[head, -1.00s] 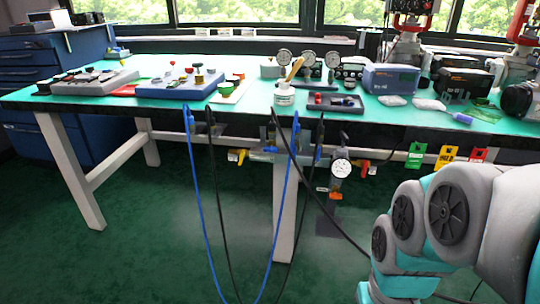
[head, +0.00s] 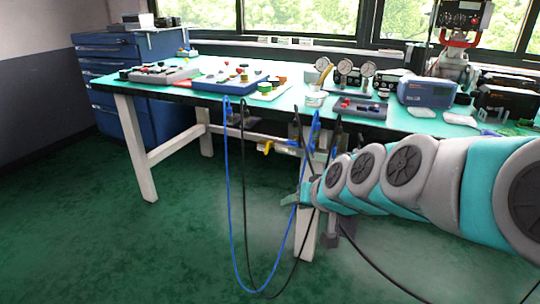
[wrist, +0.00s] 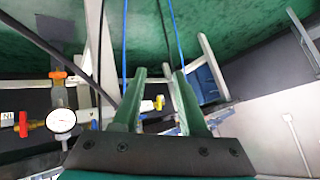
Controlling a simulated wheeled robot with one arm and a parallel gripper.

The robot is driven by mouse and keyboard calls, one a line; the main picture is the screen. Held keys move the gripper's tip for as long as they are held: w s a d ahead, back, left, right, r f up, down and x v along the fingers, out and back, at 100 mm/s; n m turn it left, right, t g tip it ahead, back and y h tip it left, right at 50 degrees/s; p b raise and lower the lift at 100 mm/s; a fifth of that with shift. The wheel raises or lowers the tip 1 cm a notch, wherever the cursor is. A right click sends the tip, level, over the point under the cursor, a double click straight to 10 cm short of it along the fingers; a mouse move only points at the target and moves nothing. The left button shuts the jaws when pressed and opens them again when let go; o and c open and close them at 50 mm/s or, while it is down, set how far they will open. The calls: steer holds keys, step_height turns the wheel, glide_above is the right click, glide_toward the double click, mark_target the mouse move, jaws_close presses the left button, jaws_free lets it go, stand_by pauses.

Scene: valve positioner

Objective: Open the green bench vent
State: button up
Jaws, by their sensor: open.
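My gripper (wrist: 160,76) shows in the wrist view as two green fingers spread apart with nothing between them. In the head view its end (head: 294,198) is in front of the bench, below the tabletop edge. I cannot pick out a green vent handle in either current view. Under the bench edge, a yellow valve handle (wrist: 160,102) shows between the fingers, farther off; it also shows in the head view (head: 265,147). An orange handle (wrist: 58,75), a red handle (wrist: 22,125) and a round gauge (wrist: 61,121) are left of the fingers. My arm hides part of the under-bench fittings in the head view.
Blue hoses (head: 229,200) and black hoses (head: 243,220) hang in loops from the bench front, close to my gripper. The bench (head: 205,115) has a green top with instruments on it. A blue cabinet (head: 115,70) stands at the left. Green floor is clear in front.

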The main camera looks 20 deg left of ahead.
mark_target(267, 148)
steer(key=w+a+r+m+t+y, duration=0.1)
steer(key=w+a+r+t, duration=0.15)
steer(key=w+a, duration=0.5)
steer(key=w+a+r+m+t, duration=0.1)
steer(key=w+a+r+t, duration=0.1)
steer(key=w+a+t, duration=0.5)
steer(key=w+a+f+m+t+h, duration=0.1)
steer(key=a+f+m+t+h, duration=0.15)
steer(key=f+m+h, duration=0.55)
steer(key=shift+n+h, duration=0.7)
steer(key=shift+n, duration=0.2)
steer(key=w, duration=0.2)
steer(key=w+r, duration=0.1)
steer(key=w, duration=0.4)
steer(key=shift+w+r, duration=0.25)
steer(key=shift+w, duration=0.05)
jaws_close()
